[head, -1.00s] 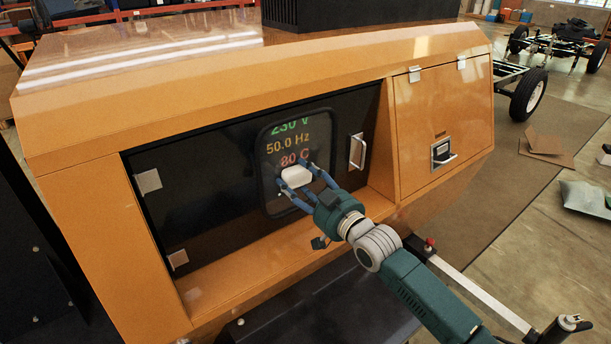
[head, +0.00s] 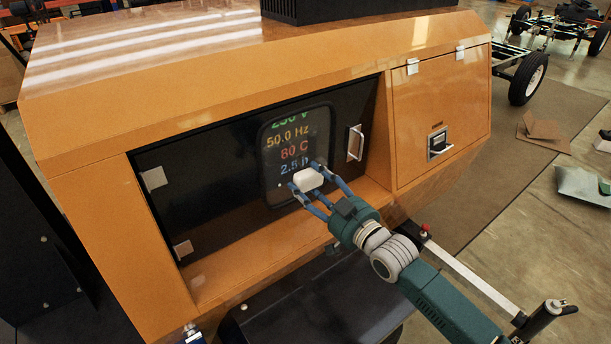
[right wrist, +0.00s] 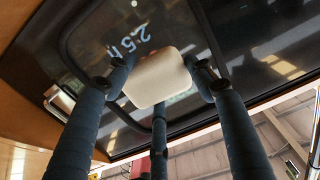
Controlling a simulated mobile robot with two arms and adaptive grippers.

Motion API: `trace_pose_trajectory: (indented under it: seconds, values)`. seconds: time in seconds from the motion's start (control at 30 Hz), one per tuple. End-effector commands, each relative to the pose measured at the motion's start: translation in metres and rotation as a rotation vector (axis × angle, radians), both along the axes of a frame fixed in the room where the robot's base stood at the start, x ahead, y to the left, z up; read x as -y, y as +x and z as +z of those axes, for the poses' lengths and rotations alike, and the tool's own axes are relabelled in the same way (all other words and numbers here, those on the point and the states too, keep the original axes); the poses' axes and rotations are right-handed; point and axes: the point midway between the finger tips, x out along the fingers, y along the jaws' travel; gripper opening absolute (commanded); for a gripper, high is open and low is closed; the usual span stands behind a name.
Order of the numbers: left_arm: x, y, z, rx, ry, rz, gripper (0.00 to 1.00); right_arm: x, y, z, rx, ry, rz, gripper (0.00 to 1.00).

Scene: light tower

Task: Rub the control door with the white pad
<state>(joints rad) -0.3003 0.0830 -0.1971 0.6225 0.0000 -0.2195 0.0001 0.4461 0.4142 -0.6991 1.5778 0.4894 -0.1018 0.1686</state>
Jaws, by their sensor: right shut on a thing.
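The control door (head: 215,185) is a black panel set in the orange housing, with a framed display window (head: 290,136) of coloured figures and a silver handle (head: 355,143) on its right. My right gripper (head: 308,182) is shut on the white pad (head: 309,178) in front of the lower part of the window. In the right wrist view the white pad (right wrist: 157,77) sits between the blue fingers, close against the dark door (right wrist: 265,45); I cannot tell whether it touches. My left gripper is not in view.
The orange housing (head: 150,115) surrounds the recessed door, with a ledge below it. A closed orange hatch (head: 440,110) with a latch is at the right. A black box (head: 360,8) stands on top. Wheeled frames stand on the floor behind.

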Motion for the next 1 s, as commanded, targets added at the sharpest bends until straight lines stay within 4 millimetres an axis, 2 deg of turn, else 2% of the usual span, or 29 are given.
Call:
trace_pose_trajectory:
  seconds: [0.37,0.7,1.0]
  values:
    - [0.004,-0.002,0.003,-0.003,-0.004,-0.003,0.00,0.002,-0.003,0.001,0.000,0.000,0.000,0.30]
    - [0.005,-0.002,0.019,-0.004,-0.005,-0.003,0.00,0.018,-0.024,0.001,0.001,-0.001,0.000,0.30]
    - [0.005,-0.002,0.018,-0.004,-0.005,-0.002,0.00,0.018,-0.025,0.000,0.001,0.000,0.000,0.30]
